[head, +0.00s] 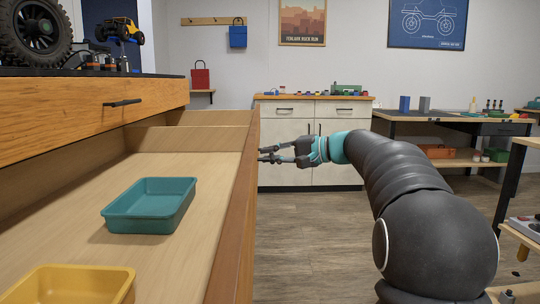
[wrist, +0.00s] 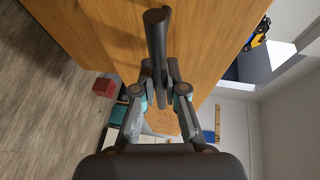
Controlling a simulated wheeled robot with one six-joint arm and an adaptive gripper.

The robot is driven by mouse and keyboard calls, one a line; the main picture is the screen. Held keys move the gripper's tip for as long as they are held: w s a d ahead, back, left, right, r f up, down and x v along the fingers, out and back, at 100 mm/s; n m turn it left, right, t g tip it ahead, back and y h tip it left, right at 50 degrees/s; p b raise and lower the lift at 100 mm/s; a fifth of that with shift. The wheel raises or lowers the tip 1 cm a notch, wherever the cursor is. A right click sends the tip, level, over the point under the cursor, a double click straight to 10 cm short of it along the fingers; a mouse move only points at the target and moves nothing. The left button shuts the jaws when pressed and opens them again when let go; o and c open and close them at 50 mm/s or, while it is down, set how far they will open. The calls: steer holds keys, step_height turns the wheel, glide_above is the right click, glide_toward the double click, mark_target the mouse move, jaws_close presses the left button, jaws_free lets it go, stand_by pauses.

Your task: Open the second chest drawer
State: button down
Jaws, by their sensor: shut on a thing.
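The chest (head: 90,115) fills the left of the head view. Its top drawer, with a dark bar handle (head: 122,103), is shut. The second drawer (head: 180,165) below it stands far out, its inside in plain view. My gripper (head: 262,155) is at the outer face of that drawer's front. In the wrist view my gripper (wrist: 159,70) is shut on the dark bar handle (wrist: 157,35) of the wooden drawer front (wrist: 110,40). In the head view the front hides this handle.
A teal tray (head: 150,207) and a yellow tray (head: 70,286) lie in the open drawer. A truck wheel (head: 38,32) and a small yellow crawler (head: 120,30) are above the chest. A white cabinet (head: 312,150) stands at the back. The floor (head: 310,240) before the drawer is clear.

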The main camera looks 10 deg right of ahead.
steer(key=c, duration=1.2)
jaws_free()
steer(key=shift+d, duration=0.1)
steer(key=v, duration=1.1)
steer(key=shift+s+d, duration=0.2)
steer(key=shift+d, duration=0.15)
steer(key=shift+s+r, duration=0.1)
